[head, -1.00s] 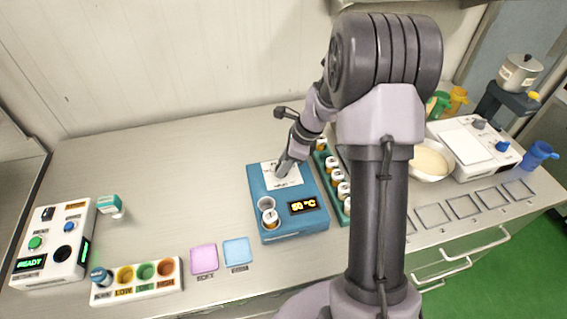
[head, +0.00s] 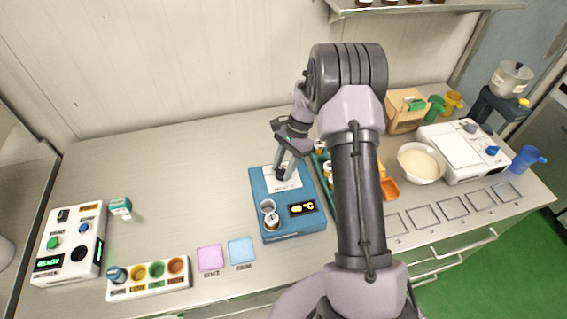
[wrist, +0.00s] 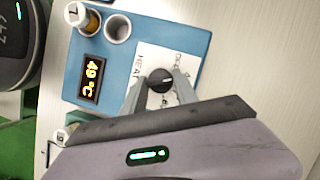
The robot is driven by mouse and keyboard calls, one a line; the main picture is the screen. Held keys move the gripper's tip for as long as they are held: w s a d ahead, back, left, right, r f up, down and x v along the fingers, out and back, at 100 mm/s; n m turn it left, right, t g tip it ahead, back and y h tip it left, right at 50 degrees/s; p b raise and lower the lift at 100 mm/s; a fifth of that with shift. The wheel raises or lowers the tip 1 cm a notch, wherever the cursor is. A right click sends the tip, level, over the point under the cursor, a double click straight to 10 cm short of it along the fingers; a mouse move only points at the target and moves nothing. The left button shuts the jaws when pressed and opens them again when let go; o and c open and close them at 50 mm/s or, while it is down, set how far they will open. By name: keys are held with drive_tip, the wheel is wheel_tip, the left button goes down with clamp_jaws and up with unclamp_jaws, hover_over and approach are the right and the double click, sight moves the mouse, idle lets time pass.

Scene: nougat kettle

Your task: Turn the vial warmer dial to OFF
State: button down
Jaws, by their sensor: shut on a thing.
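The vial warmer (head: 262,188) is a blue box on the bench, with a white label panel, two round wells and a lit display (head: 302,208). The display reads 49 °C in the wrist view (wrist: 92,78). The black dial (wrist: 161,80) stands on the white panel and has a pale pointer mark. My gripper (head: 281,174) reaches down onto the panel. In the wrist view its two fingers (wrist: 160,88) are shut on the dial from both sides. The fingers hide part of the panel lettering, so I cannot tell which label the pointer meets.
A white-capped vial (head: 272,221) sits in one well; the other well is empty. A green vial rack (head: 322,178) stands close on the right, partly behind my arm. Pink (head: 210,257) and blue (head: 241,251) pads lie front left. The bench behind the warmer is clear.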

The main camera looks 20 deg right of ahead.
drive_tip(key=n+p, duration=0.1)
drive_tip(key=n, duration=0.1)
drive_tip(key=n+g+p, duration=0.1)
drive_tip(key=n, duration=0.1)
drive_tip(key=shift+w+a+r+g+h, duration=0.1)
drive_tip(key=shift+w+g+h, duration=0.05)
drive_tip(key=shift+g+h, duration=0.2)
drive_tip(key=shift+n+g+h+p, duration=0.35)
drive_tip(key=shift+n+h+p, duration=0.2)
drive_tip(key=shift+n, duration=1.55)
drive_tip(key=c, duration=0.9)
unclamp_jaws()
drive_tip(key=shift+c, duration=0.2)
drive_tip(key=p+v, duration=0.3)
drive_tip(key=v, duration=1.4)
drive_tip(key=shift+w+p, duration=0.2)
drive_tip(key=shift+p, duration=0.2)
drive_tip(key=shift+a+r, duration=0.15)
